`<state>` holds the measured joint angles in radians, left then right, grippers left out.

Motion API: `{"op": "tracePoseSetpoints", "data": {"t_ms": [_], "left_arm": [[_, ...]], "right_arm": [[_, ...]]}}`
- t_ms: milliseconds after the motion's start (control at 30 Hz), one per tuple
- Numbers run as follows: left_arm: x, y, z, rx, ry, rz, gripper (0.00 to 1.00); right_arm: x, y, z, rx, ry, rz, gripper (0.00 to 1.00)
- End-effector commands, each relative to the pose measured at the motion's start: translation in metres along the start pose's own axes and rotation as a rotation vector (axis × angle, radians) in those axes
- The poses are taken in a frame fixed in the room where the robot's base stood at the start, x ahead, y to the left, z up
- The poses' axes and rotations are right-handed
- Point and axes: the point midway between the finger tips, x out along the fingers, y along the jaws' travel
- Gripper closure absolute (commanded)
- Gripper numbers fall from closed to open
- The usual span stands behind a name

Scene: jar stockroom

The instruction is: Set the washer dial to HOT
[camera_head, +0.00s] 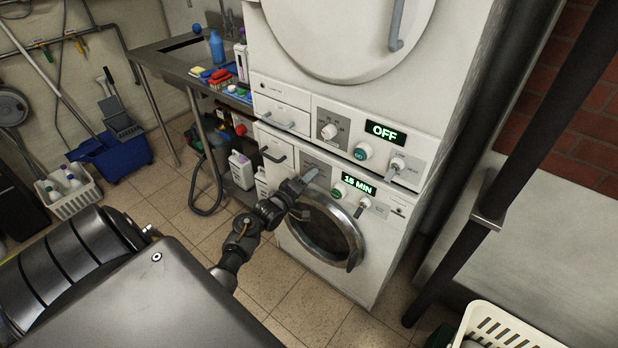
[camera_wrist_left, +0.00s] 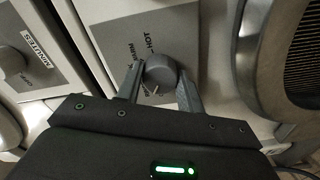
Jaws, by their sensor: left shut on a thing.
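The washer (camera_head: 372,258) is the lower white machine, with a round door and a green display reading 15 MIN. My left gripper (camera_head: 306,181) is at the left part of its control panel. In the left wrist view, the left gripper's fingers (camera_wrist_left: 160,88) are shut on the grey round washer dial (camera_wrist_left: 161,70), one on each side. The words WARM and HOT are printed on the grey label beside the dial; other lettering is partly hidden. A small pale mark shows on the dial's near edge. I cannot tell for sure which word it points to. My right gripper is not in view.
The dryer (camera_head: 335,100) above has its own knobs and a display reading OFF. A green button (camera_head: 339,190) and a lever knob (camera_head: 363,206) sit right of the dial. The round washer door (camera_head: 322,236) is just below. A sink table (camera_head: 165,62) stands left.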

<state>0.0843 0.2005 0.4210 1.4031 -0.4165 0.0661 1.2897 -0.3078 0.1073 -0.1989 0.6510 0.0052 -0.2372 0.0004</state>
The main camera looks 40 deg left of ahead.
Motion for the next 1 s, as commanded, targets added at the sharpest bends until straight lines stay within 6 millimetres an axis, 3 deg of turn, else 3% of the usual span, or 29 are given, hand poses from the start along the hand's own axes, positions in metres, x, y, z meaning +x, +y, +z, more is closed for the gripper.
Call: {"op": "tracePoseSetpoints", "data": {"t_ms": [1000], "left_arm": [[0.0003,0.0004,-0.0008,0.967,0.001,0.001,0.86]], "right_arm": [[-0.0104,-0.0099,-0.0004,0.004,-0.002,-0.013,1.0]]}}
